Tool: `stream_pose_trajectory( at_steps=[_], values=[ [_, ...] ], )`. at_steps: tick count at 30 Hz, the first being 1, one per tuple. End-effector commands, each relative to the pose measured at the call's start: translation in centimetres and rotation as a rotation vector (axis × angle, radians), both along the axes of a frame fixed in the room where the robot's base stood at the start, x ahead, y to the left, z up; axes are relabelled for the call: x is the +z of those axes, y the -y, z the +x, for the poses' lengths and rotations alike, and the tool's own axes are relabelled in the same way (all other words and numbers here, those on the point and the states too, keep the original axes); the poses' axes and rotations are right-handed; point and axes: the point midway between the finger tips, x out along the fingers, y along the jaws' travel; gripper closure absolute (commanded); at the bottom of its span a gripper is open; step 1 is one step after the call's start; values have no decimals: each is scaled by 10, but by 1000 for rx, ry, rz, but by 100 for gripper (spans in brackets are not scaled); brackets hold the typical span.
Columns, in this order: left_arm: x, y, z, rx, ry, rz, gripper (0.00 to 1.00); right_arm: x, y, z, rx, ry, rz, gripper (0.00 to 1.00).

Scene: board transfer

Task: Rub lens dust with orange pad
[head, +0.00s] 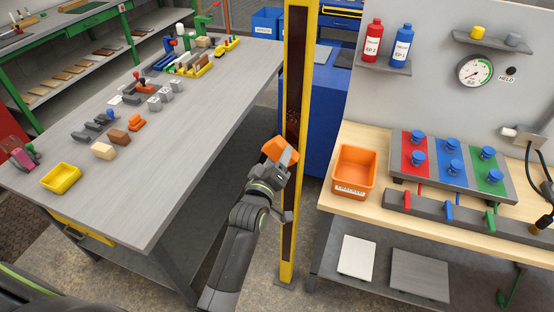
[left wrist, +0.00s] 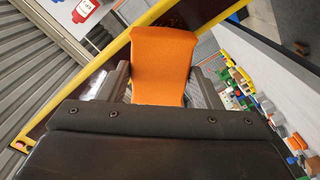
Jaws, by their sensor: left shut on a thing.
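My left gripper (head: 279,168) is shut on an orange pad (head: 277,150) and holds it up in front of the yellow post (head: 303,60). In the left wrist view the orange pad (left wrist: 160,60) stands between the two fingers (left wrist: 160,85). A tall dark lens strip (head: 295,60) runs down the post's face. Brownish dust specks (head: 293,114) show on the strip a little above the pad. I cannot tell whether the pad touches the strip. The pad and gripper hide part of the strip. My right gripper is in neither view.
A long grey table (head: 200,130) with many small parts and a yellow tray (head: 61,178) stands on the left. A wooden bench (head: 340,205) with an orange bin (head: 355,170) stands right of the post. A blue cabinet (head: 325,110) is behind it.

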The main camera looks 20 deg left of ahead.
Motion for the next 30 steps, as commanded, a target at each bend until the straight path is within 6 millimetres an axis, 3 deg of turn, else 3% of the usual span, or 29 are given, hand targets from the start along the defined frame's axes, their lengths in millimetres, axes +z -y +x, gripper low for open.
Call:
stream_pose_trajectory(
  at_steps=[30],
  values=[
    [0,1,19,-1,1,1,60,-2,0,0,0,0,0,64]
  ],
)
